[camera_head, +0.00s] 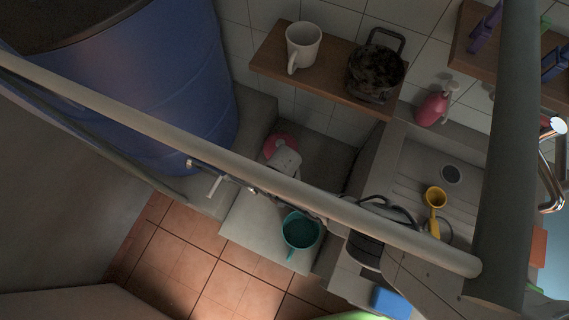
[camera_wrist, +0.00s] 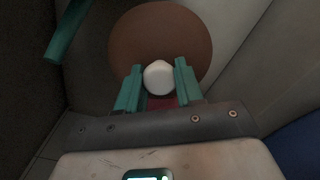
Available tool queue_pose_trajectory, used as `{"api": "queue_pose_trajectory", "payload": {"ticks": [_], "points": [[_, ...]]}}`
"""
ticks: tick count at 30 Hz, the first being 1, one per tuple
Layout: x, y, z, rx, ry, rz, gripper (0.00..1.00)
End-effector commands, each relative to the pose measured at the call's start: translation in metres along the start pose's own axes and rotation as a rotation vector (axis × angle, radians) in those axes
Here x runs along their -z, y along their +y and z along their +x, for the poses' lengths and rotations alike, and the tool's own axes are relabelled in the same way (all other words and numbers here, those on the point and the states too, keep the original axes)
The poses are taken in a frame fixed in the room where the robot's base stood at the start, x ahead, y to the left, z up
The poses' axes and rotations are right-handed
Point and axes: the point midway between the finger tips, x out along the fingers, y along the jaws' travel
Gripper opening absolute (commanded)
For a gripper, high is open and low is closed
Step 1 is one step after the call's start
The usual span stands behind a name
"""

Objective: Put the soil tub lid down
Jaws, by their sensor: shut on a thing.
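In the wrist view, a round brown lid (camera_wrist: 125,42) with a white knob (camera_wrist: 158,77) lies just past my gripper (camera_wrist: 159,66). The teal fingers are shut on the knob, one on each side. I cannot tell whether the lid touches a surface.
A blue barrel (camera_head: 185,85) stands at left. A wooden shelf (camera_head: 337,80) holds a white mug (camera_head: 303,45) and a dark basket (camera_head: 376,72). A teal mug (camera_head: 300,232) is on the pale ledge (camera_head: 250,232). The sink (camera_head: 415,175) at right holds a yellow scoop (camera_head: 435,198).

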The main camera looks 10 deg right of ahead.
Motion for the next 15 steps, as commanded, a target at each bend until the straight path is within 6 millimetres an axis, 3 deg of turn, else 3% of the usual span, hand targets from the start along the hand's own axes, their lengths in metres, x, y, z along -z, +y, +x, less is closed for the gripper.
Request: {"api": "queue_pose_trajectory", "payload": {"ticks": [9,15], "points": [[0.002,0.0,0.051,-0.002,0.002,-0.001,0.01],[0.001,0.0,0.065,0.0,0.001,0.001,0.01]]}}
